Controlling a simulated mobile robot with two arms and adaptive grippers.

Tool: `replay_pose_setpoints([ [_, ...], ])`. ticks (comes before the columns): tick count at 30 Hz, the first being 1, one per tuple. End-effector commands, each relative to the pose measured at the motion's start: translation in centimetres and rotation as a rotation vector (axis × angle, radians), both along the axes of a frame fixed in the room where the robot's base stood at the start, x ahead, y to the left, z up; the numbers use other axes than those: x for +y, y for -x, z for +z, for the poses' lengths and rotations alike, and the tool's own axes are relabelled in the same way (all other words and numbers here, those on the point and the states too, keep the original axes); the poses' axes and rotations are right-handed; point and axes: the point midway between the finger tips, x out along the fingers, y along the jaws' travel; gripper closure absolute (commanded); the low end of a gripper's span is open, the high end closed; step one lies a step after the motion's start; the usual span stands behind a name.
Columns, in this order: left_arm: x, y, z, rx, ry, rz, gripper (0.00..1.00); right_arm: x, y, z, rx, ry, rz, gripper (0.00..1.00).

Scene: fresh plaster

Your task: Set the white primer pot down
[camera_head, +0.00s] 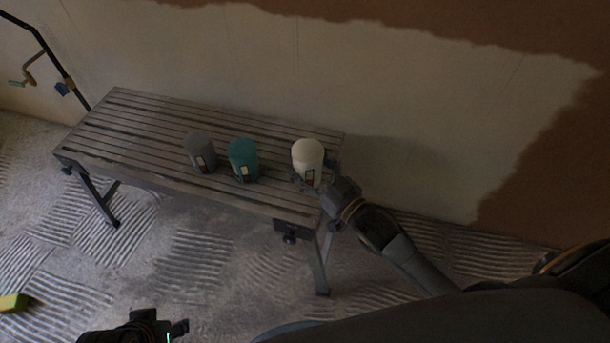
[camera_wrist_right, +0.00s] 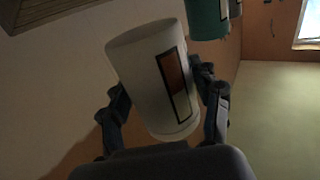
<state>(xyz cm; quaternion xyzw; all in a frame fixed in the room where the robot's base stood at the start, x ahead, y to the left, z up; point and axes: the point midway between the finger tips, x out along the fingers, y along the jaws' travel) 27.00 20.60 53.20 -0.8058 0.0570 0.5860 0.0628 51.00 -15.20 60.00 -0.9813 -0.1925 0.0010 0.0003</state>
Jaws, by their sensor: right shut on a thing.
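The white primer pot (camera_head: 307,154) is at the right end of the slatted bench (camera_head: 132,113) in the head view. My right gripper (camera_head: 317,178) is shut on it; the right wrist view shows the white pot (camera_wrist_right: 152,80) between both fingers (camera_wrist_right: 165,112). Whether the pot's base touches the bench cannot be told. A teal pot (camera_head: 243,160) stands to its left, with a grey pot (camera_head: 201,153) further left. The teal pot also shows in part in the right wrist view (camera_wrist_right: 207,18). My left gripper (camera_head: 181,327) is low at the bottom edge, away from the bench; its jaw opening is unclear.
The left half of the bench top is clear. A plastered wall (camera_head: 240,60) stands close behind the bench. The floor (camera_head: 180,265) has ridged patches, and a yellow object (camera_head: 13,302) lies at the far left. A dark pole (camera_head: 50,52) leans at the upper left.

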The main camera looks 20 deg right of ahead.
Motion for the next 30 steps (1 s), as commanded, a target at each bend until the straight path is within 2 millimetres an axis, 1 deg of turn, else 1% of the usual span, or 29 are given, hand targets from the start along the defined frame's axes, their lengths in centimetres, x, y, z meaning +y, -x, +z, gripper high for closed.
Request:
replay_pose_setpoints([
  [1,-0.1,-0.3,-0.2,-0.015,0.003,-0.002,0.60,0.1,-0.4,-0.3,-0.006,-0.003,0.001,0.88],
  [5,-0.2,-0.8,-0.3,-0.035,0.008,-0.003,0.60,0.2,-0.9,-0.8,-0.006,-0.003,0.001,0.88],
  [7,-0.4,-1.2,-0.6,-0.053,0.011,-0.005,0.60,0.3,-1.5,-1.6,-0.006,-0.002,0.000,0.88],
  [12,-1.2,-4.1,0.1,-0.186,0.039,-0.015,0.60,0.3,-1.4,-3.1,-0.006,-0.002,0.000,0.88],
  [13,-1.3,-4.4,0.3,-0.200,0.041,-0.017,0.60,0.3,-1.4,-3.3,-0.005,-0.002,0.000,0.88],
  [15,-1.0,-3.3,0.2,-0.151,0.031,-0.012,0.60,0.3,-1.4,-3.6,-0.004,-0.002,0.000,0.88],
  [18,-0.8,-2.8,0.0,-0.127,0.026,-0.010,0.60,0.3,-1.4,-4.0,-0.005,-0.002,0.001,0.88],
  [25,-0.8,-2.8,-0.1,-0.126,0.026,-0.010,0.60,0.3,-1.4,-4.1,-0.006,-0.001,0.001,0.88],
  [30,-0.9,-3.2,0.0,-0.146,0.030,-0.012,0.60,0.3,-1.4,-4.3,-0.006,-0.002,0.001,0.88],
])
